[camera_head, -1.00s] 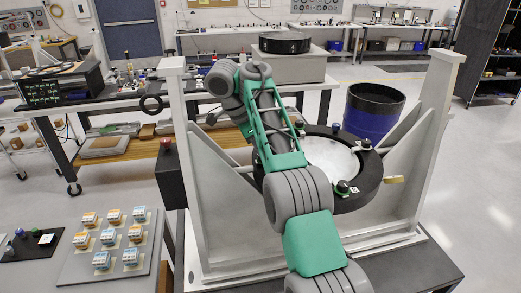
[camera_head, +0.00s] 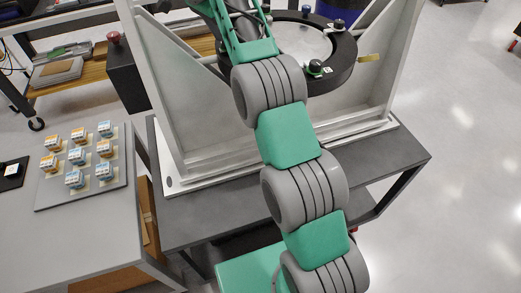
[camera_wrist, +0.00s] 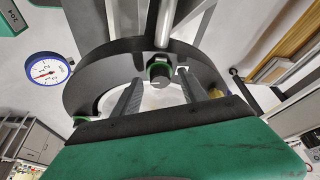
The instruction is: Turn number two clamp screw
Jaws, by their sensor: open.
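The black ring of the mirror fixture (camera_head: 345,62) stands in a light grey frame, with a pale mirror disc inside. Dark clamp screws sit on the ring, one at the front (camera_head: 316,67) beside a small white label and one at the right (camera_head: 340,26). In the wrist view, my gripper (camera_wrist: 160,80) is open and empty. A clamp screw with a green collar (camera_wrist: 159,68) shows ahead, between the two fingers, with no visible contact. Another green-collared screw (camera_wrist: 81,120) is at left, partly hidden by my gripper. I cannot read which is number two. My gripper is outside the head view.
A round dial gauge (camera_wrist: 47,68) is left of the ring. A brass-coloured tab (camera_head: 370,58) sticks out from the ring's right. The frame's upright walls (camera_head: 180,100) flank the ring. A red button box (camera_head: 122,72) and a plate of small blocks (camera_head: 85,165) are at left.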

